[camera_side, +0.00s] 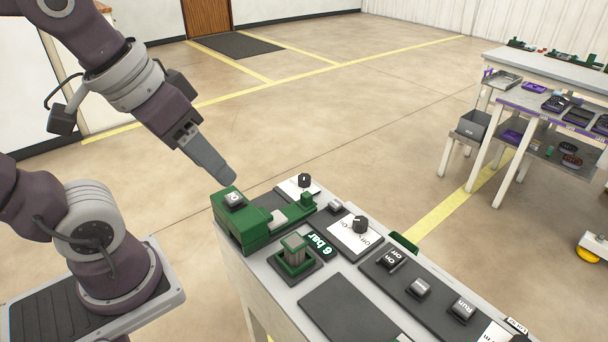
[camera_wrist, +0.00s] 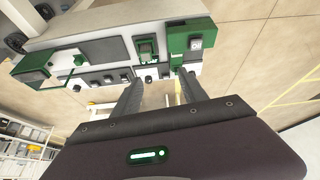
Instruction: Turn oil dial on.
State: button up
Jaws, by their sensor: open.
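Two black dials sit on white label plates on the bench panel: one at the far end (camera_side: 304,180), the other (camera_side: 360,224) nearer the middle. The label print is too small to read surely, so I cannot tell which is the oil dial. My gripper (camera_side: 230,178) hangs above and to the left of the panel, just over the green block, touching nothing visible. In the wrist view the two fingers of my gripper (camera_wrist: 160,76) are spread apart with nothing held between them. Some small panel controls show beyond the fingertips there.
A green block (camera_side: 258,228) with a grey-topped switch stands at the panel's left end. A square green part (camera_side: 293,250), a "6 bar" label (camera_side: 319,246) and black rocker switches (camera_side: 390,259) crowd the panel. A table (camera_side: 548,75) stands at the back right. Open floor lies behind.

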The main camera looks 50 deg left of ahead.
jog(key=w+a+n+g, duration=0.2)
jog(key=w+n, duration=0.3)
jog(key=w, duration=0.5)
jog(key=n+g, duration=0.3)
jog(key=n, duration=0.7)
send_over(305, 177)
notch_tip(305, 177, down, 14)
jog(key=shift+s+r, duration=0.1)
jog(key=shift+s, duration=0.05)
jog(key=shift+n, duration=0.3)
notch_tip(305, 177, down, 7)
jog(key=shift+a, duration=0.15)
jog(key=shift+f, duration=0.45)
grip_shut()
